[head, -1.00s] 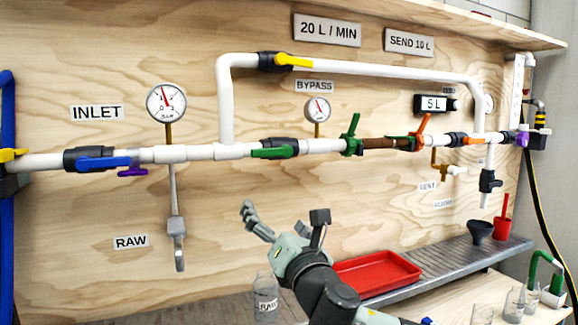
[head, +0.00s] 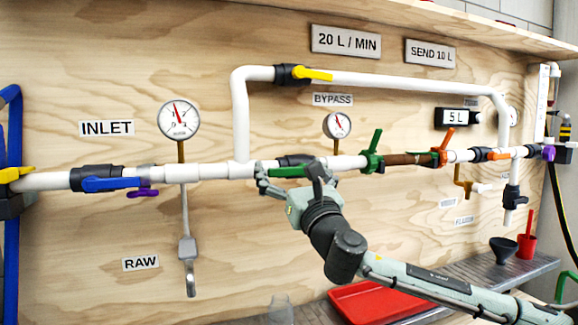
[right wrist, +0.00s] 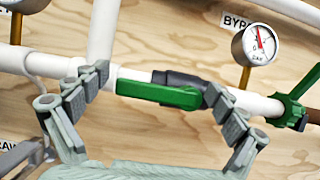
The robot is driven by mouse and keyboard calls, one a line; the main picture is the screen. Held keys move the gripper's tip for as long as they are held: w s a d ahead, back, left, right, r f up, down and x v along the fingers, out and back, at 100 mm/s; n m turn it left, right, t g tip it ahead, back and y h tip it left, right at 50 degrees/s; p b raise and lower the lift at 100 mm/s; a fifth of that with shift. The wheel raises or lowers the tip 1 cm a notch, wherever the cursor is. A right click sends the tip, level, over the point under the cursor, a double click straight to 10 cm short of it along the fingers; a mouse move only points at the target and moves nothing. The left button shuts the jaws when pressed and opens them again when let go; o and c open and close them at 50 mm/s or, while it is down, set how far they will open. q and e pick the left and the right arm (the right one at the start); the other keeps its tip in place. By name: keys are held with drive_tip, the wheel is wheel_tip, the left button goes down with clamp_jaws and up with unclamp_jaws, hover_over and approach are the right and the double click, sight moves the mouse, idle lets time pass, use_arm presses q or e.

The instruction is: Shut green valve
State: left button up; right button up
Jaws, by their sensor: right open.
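The green valve has a long green handle (head: 288,171) lying along the white pipe below the BYPASS label, with a dark valve body (head: 297,160) behind it. My right gripper (head: 290,178) is open in front of this handle. In the right wrist view the handle (right wrist: 158,94) lies between the spread fingers of the gripper (right wrist: 156,86), one finger near each end. I cannot tell whether either finger touches it. Another green handle (head: 373,147) stands upright farther right, beside the brown pipe section. My left gripper is not in view.
A blue handle (head: 112,184) and a purple handle (head: 142,192) are on the inlet pipe to the left. A yellow handle (head: 313,74) is on the upper pipe. A red tray (head: 372,302) lies below.

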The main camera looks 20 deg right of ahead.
drive_tip(key=c, duration=1.7)
